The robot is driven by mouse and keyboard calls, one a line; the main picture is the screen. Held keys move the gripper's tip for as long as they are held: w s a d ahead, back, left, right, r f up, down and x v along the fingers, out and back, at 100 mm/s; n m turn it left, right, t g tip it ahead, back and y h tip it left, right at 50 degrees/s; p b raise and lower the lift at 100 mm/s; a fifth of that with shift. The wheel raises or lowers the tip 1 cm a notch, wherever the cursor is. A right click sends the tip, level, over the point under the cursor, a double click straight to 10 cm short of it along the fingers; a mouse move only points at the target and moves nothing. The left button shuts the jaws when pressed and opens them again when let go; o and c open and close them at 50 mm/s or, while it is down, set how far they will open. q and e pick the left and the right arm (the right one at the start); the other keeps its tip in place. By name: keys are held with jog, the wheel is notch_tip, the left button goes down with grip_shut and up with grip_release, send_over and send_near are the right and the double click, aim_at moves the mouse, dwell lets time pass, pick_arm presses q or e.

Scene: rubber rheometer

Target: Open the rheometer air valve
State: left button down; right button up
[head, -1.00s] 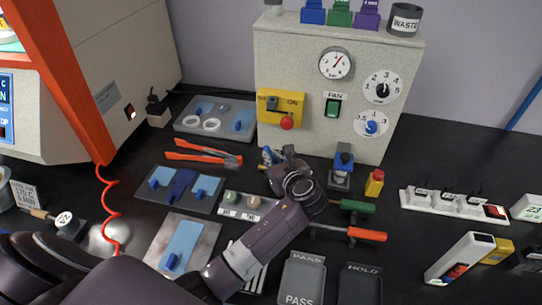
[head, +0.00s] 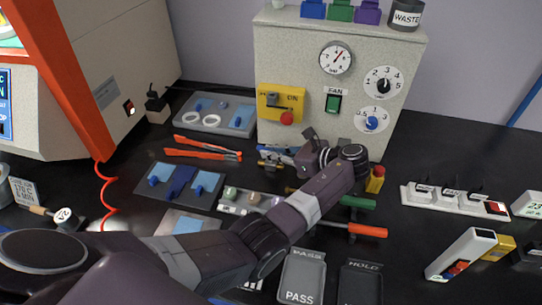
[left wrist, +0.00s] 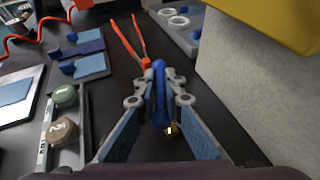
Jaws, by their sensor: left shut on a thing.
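The air valve's blue handle (head: 278,149) is low in front of the grey panel. In the left wrist view the blue handle (left wrist: 160,92) stands between my fingers, with a bit of brass below it. My left gripper (head: 284,156) reaches in from the right side of the handle, its fingers pointing left. In the left wrist view the gripper (left wrist: 160,76) has its tips closed on the handle from both sides. The valve body is mostly hidden by the fingers. My right gripper is not in view.
The grey panel (head: 275,60) with gauge and dials rises close behind the gripper. Orange-handled pliers (head: 205,148) lie to the left. A sample rack (head: 235,207) and screwdrivers with green (head: 357,202) and red (head: 366,230) handles lie in front.

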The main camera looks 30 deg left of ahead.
pick_arm(q)
jog(key=shift+n+g+b, duration=0.7)
jog(key=shift+g+b, duration=0.1)
jog(key=c, duration=2)
grip_release()
jog(key=shift+c, duration=0.2)
